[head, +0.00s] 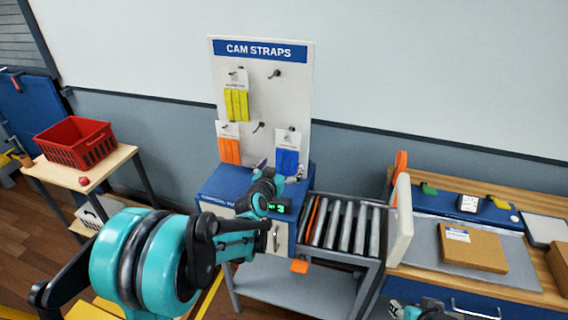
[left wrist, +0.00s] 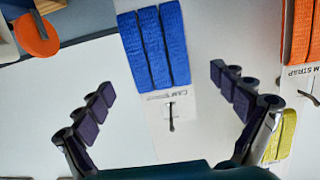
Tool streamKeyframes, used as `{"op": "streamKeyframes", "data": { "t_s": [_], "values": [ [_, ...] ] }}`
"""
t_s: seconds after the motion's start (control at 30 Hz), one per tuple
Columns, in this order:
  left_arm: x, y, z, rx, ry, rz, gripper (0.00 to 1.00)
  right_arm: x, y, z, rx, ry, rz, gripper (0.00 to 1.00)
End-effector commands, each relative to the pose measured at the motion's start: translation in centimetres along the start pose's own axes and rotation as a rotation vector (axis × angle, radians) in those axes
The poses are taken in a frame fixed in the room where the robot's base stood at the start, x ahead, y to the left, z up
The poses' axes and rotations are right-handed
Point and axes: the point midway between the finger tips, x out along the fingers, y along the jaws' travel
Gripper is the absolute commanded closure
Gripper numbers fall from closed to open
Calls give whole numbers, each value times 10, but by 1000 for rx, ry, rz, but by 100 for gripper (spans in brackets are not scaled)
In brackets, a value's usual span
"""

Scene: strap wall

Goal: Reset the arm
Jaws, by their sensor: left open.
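My left gripper (head: 280,172) is open and stands in front of the lower right part of the strap wall. In the left wrist view its two fingers (left wrist: 162,82) are spread wide with nothing between their pads. A blue strap pack (head: 287,158) hangs on its hook close to the gripper. It also shows in the left wrist view (left wrist: 153,45), upside down, beyond the open fingers. My left arm reaches across from the lower left.
The cam straps board (head: 296,100) also holds a yellow pack (head: 236,104) and an orange pack (head: 229,150). A red basket (head: 73,144) stands on a side table at left. A roller conveyor (head: 340,224) and a workbench with a cardboard box (head: 472,248) are at right.

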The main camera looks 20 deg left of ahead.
Motion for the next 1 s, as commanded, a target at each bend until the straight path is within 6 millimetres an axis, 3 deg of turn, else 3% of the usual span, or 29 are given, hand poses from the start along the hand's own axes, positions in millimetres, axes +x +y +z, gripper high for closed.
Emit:
{"op": "streamKeyframes", "data": {
  "t_s": [0.2, 0.4, 0.73, 0.87, 1.0],
  "values": [
    [-51, 0, 0, 0, -1, -1, 4, 0, 0, 0, 0, 0, 0, 60],
    [-84, 0, 0, 0, -1, 0, 4, 0, 0, 0, 0, 0, 0, 60],
    [-101, 2, 3, 1, -8, 5, 4, 2, 0, 1, 0, 0, 0, 60],
    [-116, 19, 20, 1, -72, 44, 4, 13, 0, 9, 0, 0, 0, 60],
    [-155, 46, 62, -2, -227, 96, 4, 34, 0, 24, 0, 0, 0, 60]
  ]
}}
